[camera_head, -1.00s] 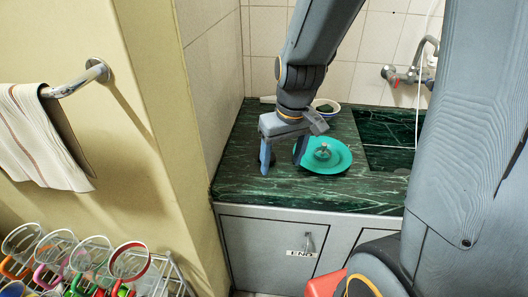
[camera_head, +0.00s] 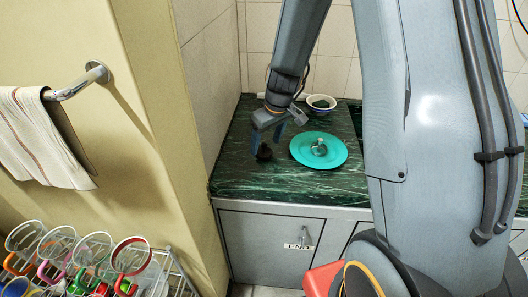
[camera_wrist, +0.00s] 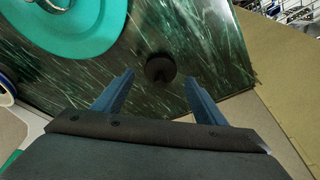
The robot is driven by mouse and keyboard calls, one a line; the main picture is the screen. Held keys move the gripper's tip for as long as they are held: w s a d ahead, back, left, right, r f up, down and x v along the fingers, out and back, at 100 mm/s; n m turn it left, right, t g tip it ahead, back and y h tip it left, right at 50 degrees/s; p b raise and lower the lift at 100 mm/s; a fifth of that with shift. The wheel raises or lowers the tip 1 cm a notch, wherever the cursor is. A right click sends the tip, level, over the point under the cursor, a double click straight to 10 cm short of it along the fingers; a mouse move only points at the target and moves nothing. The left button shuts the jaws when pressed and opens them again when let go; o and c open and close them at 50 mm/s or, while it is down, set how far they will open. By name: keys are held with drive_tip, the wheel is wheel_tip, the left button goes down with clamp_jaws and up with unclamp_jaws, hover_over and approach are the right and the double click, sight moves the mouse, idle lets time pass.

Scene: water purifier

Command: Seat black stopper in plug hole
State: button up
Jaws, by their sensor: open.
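The black stopper (camera_head: 265,153) sits on the dark green marble counter, left of a teal plate (camera_head: 319,149). In the wrist view the stopper (camera_wrist: 160,69) is a dark round piece with a small knob, lying just beyond and between my fingertips. My gripper (camera_head: 268,148) is open and points down at the stopper from above, with its fingers close to it. The fingers also show apart in the wrist view (camera_wrist: 160,82), with nothing between them. The plug hole is not seen; my arm hides much of the sink area.
A small metal piece (camera_head: 319,147) lies on the plate. A bowl (camera_head: 322,103) stands behind it at the wall. The counter's front edge (camera_head: 290,204) and the left wall (camera_head: 205,80) are near. A rack of mugs (camera_head: 90,262) is at the lower left.

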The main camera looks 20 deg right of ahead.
drive_tip(key=shift+x, duration=1)
drive_tip(key=c, duration=1.3)
